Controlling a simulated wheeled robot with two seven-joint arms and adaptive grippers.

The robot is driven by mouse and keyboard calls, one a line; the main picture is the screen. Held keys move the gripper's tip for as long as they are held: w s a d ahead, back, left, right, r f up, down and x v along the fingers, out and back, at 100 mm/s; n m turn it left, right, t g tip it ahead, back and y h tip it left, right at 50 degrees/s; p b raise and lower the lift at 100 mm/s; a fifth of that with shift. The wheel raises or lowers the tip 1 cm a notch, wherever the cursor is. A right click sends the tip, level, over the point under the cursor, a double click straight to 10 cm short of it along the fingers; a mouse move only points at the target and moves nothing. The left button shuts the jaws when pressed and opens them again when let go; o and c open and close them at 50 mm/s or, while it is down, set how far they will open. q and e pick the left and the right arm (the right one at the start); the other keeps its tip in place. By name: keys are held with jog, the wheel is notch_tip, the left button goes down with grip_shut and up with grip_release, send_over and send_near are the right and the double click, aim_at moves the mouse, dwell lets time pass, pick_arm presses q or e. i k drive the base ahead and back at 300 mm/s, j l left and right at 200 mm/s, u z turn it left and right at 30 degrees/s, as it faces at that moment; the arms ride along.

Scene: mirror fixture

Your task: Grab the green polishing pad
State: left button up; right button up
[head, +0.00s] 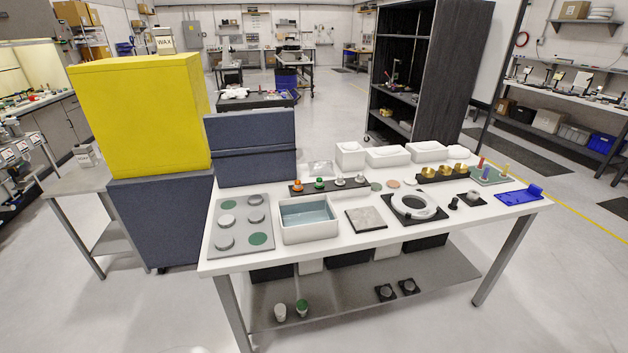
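Several green round things are in the head view, and I cannot tell for certain which is the green polishing pad. A flat green disc (258,239) lies at the front right of a grey plate (236,225) on the white table. Another green disc (223,204) is at the plate's back left, beside raised grey discs. A small dull green disc (377,186) lies on the table behind the grey square tile. A green-topped piece (302,308) stands on the lower shelf. Neither of my grippers is in view.
The white table (300,254) holds a water-filled tray (309,219), a grey tile (367,219), a ring fixture (414,206), a knob rack (330,186) and a blue holder (520,194). Dark blue panels (250,147) and a yellow box (145,115) stand at left. Floor in front is clear.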

aim_at(319, 184)
jog(key=i+j, duration=0.5)
jog(key=i, duration=0.15)
jog(key=i+j, duration=0.5)
jog(key=i, duration=0.15)
